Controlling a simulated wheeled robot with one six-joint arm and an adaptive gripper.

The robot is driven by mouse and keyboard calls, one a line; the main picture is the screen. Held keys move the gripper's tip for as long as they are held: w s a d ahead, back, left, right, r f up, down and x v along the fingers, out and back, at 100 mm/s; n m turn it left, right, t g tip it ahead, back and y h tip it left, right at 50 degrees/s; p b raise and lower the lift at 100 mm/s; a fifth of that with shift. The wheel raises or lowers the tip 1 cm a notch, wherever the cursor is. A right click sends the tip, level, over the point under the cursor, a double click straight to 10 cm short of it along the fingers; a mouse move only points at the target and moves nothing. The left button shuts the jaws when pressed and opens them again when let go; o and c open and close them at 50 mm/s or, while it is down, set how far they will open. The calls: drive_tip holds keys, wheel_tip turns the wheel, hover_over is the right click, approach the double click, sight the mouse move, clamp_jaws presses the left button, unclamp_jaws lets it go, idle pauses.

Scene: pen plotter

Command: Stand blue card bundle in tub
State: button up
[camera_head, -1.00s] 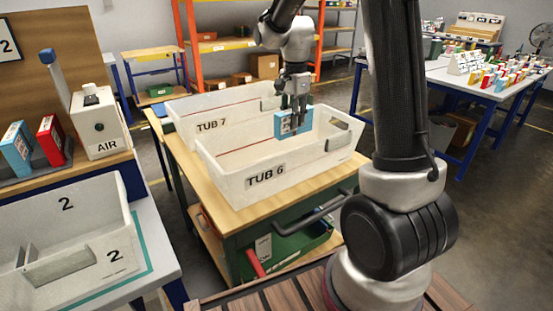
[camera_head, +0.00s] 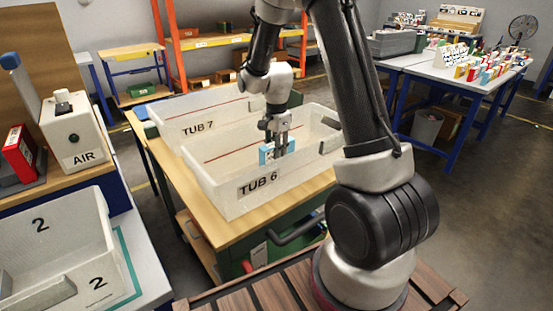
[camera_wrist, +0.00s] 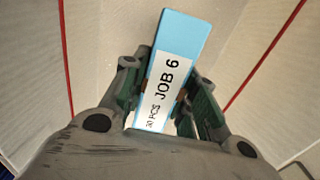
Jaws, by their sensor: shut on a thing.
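The blue card bundle (camera_head: 266,153) is in my gripper (camera_head: 281,147), inside the walls of the tub marked TUB 6 (camera_head: 215,180). In the wrist view the bundle (camera_wrist: 186,35) is light blue with a white label reading JOB 6, and the fingers of my gripper (camera_wrist: 160,95) close on its two sides. The tub's pale inner walls (camera_wrist: 105,40) with red lines surround it. The bundle's lower part is hidden by the tub's front wall, so I cannot tell whether it touches the floor.
TUB 7 (camera_head: 180,125) stands directly behind TUB 6 on the wooden-topped cart (camera_head: 215,228). At the left are a box marked AIR (camera_head: 80,135), a red bundle (camera_head: 20,153) and a bin marked 2 (camera_head: 85,215). A table with coloured cards (camera_head: 470,80) stands at back right.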

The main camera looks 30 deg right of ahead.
drive_tip(key=shift+f, duration=1.7)
drive_tip(key=shift+f, duration=0.15)
drive_tip(key=o, duration=1.1)
